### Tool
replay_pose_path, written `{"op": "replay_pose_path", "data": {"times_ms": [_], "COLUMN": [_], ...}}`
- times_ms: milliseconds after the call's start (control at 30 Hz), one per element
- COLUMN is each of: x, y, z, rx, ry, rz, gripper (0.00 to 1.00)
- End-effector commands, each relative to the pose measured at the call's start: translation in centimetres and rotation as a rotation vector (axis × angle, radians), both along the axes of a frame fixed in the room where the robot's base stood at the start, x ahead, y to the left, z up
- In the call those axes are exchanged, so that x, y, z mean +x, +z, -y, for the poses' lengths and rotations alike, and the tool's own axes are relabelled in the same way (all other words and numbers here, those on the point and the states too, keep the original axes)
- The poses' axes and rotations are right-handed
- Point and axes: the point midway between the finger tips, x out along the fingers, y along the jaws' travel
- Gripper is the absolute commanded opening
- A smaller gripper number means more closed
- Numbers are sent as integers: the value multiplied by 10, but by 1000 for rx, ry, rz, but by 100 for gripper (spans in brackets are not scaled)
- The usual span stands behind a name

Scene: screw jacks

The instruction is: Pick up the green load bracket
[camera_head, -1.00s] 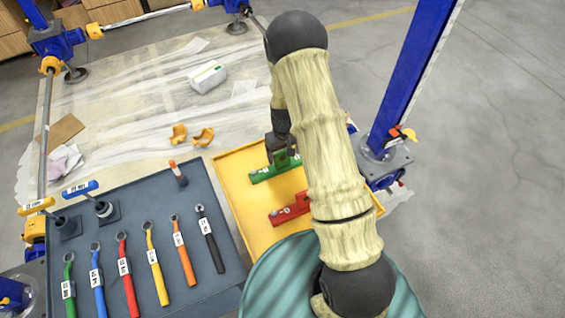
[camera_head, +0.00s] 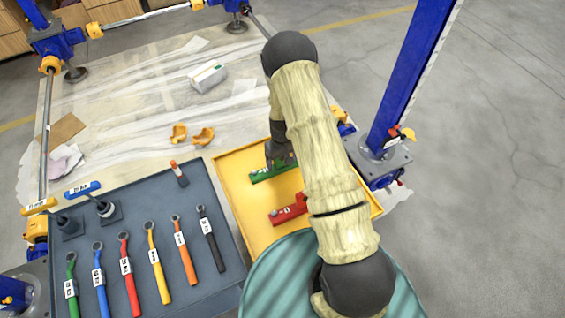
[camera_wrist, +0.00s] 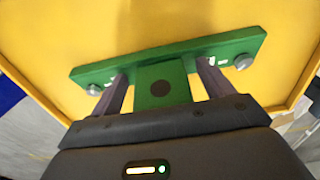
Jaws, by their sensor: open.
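The green load bracket (camera_head: 262,175) lies in the yellow tray (camera_head: 232,190) in the head view, partly hidden by my gripper and arm. In the wrist view the green load bracket (camera_wrist: 172,60) is a long flat bar with a round fastener near each end and a raised central block with a dark round spot. My gripper (camera_wrist: 162,90) is open, with one finger on each side of that central block. Small gaps seem to show between fingers and block; I cannot tell whether either touches. In the head view my gripper (camera_head: 278,152) is over the bracket.
A red bracket (camera_head: 288,210) lies nearer in the same tray, partly behind my arm. A dark tray (camera_head: 140,215) with several coloured wrenches stands to the left. A blue post (camera_head: 412,75) rises to the right. Two orange pieces (camera_head: 203,138) lie beyond the tray.

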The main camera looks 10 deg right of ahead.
Motion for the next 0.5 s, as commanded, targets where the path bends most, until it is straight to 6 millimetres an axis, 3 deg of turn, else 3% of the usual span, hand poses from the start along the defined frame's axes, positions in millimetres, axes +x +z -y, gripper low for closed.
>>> {"op": "replay_pose_path", "data": {"times_ms": [67, 367, 500], "x": [0, 0, 1], "y": [0, 0, 1], "z": [0, 0, 0], "rx": [0, 0, 0], "ry": [0, 0, 0], "rz": [0, 0, 3], "gripper": [80, 22, 23]}}
